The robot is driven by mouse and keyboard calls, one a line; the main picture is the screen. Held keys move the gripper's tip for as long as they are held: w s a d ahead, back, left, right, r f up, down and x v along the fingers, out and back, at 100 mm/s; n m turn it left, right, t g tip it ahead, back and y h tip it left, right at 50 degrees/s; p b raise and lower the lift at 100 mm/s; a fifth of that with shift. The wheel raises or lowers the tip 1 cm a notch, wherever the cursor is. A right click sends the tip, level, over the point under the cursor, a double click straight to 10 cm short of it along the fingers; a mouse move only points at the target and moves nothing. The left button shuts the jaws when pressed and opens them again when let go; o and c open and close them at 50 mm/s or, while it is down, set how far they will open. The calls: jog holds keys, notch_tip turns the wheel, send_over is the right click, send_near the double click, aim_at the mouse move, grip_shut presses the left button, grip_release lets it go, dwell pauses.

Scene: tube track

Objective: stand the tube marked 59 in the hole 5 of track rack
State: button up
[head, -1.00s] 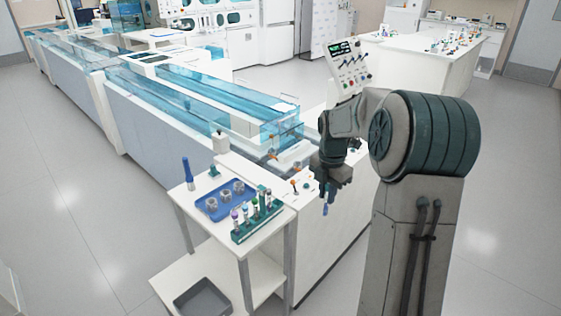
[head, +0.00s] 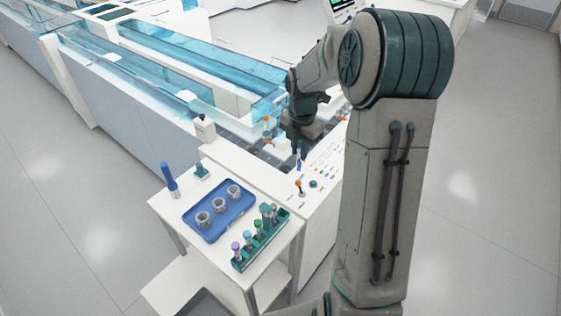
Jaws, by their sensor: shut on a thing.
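My gripper (head: 299,139) points down over the near end of the track, shut on a slim tube (head: 298,154) that hangs below the fingers. The tube looks bluish with a reddish part; its number is too small to read. Below and left of it is the dark track bed (head: 262,154) with small pale fittings, partly behind my arm. I cannot make out the track rack or its hole numbers there. A green rack (head: 244,265) with several colour-capped tubes stands on the white cart, nearer and left of the gripper.
The white cart (head: 180,211) also carries a blue tray (head: 219,234) with three grey ring-like pieces, a blue upright tool (head: 168,179) and a small green block (head: 202,172). Clear blue covers (head: 135,65) run along the track. A panel with an orange-topped knob (head: 299,184) lies close to the held tube.

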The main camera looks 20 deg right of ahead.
jog(key=s+a+n+p, duration=0.2)
jog(key=s+a+p, duration=0.5)
jog(key=s+a, duration=0.15)
jog(key=f+b, duration=0.3)
jog(key=s+d+f+b, duration=0.1)
jog(key=shift+f, duration=0.2)
jog(key=shift+s+a+f, duration=0.1)
jog(key=shift+f, duration=0.4)
dwell(1.1)
jog(key=shift+f+b, duration=0.4)
jog(key=shift+b, duration=0.1)
jog(key=shift+f, duration=0.15)
jog(key=shift+f+b, duration=0.4)
jog(key=shift+f, duration=0.1)
